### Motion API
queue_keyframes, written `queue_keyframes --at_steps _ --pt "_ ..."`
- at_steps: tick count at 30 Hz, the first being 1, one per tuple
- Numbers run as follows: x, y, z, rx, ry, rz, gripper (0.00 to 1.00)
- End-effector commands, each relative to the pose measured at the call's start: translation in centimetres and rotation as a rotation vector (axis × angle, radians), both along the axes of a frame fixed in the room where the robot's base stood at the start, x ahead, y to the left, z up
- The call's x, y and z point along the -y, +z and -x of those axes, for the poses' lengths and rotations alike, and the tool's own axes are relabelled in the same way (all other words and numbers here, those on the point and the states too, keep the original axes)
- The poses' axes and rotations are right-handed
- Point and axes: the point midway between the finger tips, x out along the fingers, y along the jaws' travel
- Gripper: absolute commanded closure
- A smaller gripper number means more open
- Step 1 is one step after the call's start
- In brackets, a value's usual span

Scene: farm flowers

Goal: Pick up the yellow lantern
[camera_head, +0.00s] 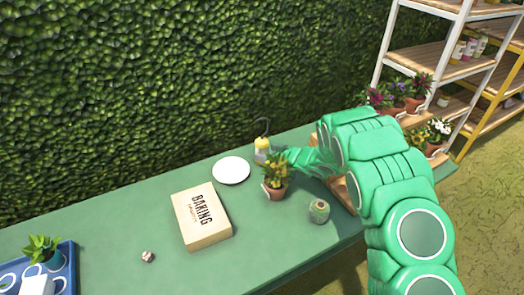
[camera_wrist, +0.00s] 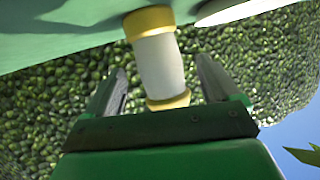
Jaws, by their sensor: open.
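The yellow lantern (camera_head: 262,148) stands on the green table near the hedge, with a yellow top and a dark curved handle above it. In the wrist view the lantern (camera_wrist: 160,65) shows a pale body between two yellow bands. My gripper (camera_wrist: 160,80) is open, with one finger on each side of the lantern; whether either finger touches it I cannot tell. In the head view my gripper (camera_head: 277,157) is right beside the lantern, its fingers partly hidden by the potted plant.
A potted plant (camera_head: 275,187) stands just in front of the gripper. A white plate (camera_head: 231,170), a baking box (camera_head: 203,222) and a round greenish jar (camera_head: 319,211) are nearby. The hedge (camera_head: 150,90) rises behind the green table (camera_head: 120,210). Shelves (camera_head: 440,70) stand at right.

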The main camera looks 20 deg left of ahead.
Motion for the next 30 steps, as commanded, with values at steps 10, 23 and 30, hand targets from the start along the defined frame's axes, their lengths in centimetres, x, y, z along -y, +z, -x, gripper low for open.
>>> queue_keyframes --at_steps 10,23,30 --pt "-2.9 -1.1 -1.5 0.000 0.001 -0.001 0.12" --pt "-2.9 -1.2 -1.5 0.000 0.000 0.001 0.41" --pt "-2.9 -1.2 -1.5 -0.001 -0.001 0.001 0.78"
